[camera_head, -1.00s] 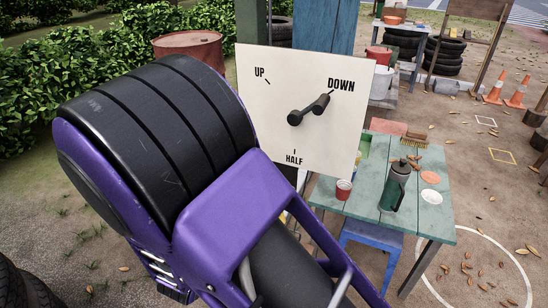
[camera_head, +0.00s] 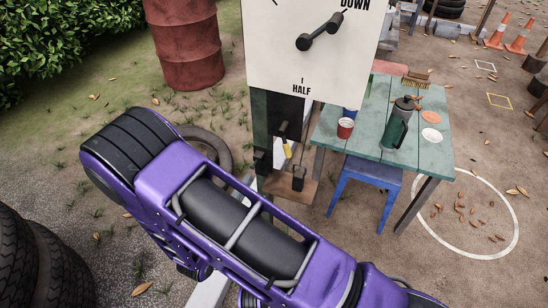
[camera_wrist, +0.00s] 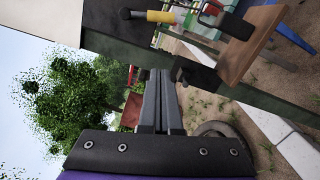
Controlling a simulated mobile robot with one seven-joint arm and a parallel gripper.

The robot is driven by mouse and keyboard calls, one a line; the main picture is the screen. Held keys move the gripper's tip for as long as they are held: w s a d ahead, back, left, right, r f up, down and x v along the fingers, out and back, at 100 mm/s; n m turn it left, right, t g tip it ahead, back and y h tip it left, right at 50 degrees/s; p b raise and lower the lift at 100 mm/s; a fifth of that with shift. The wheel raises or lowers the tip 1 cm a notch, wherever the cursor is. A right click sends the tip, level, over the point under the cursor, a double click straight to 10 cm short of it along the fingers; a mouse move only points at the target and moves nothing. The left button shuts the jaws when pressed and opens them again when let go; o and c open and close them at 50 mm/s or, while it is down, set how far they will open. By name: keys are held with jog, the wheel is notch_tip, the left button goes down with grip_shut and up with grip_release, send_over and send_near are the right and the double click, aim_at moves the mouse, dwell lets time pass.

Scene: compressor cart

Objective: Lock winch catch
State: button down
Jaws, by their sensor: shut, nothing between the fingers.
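My gripper (camera_wrist: 161,75) is shut and empty in the wrist view, its two dark fingers together. Its tips point toward a dark post, with a black block (camera_wrist: 195,73) just to their right. Above it are a yellow-handled lever (camera_wrist: 160,16) and a wooden board (camera_wrist: 262,42). In the head view, the post (camera_head: 283,106) carries the yellow handle (camera_head: 287,150) and black fittings above a wooden ledge (camera_head: 300,190). I cannot tell which black part is the catch. The white dial board (camera_head: 270,70) has its black pointer (camera_head: 318,32) toward DOWN. My gripper cannot be made out in the head view.
A green table (camera_head: 420,155) with a bottle (camera_head: 397,125) and red cup (camera_head: 345,128) stands right of the post, a blue stool (camera_head: 365,185) below it. A rusty barrel (camera_head: 187,45) is behind left. Tyres (camera_head: 40,265) stand at lower left. Bare ground lies between.

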jog(key=shift+w, duration=0.1)
jog(key=w+d+r, duration=0.1)
jog(key=w+d, duration=0.6)
jog(key=w, duration=0.1)
jog(key=shift+w+d, duration=0.25)
jog(key=shift+d, duration=0.1)
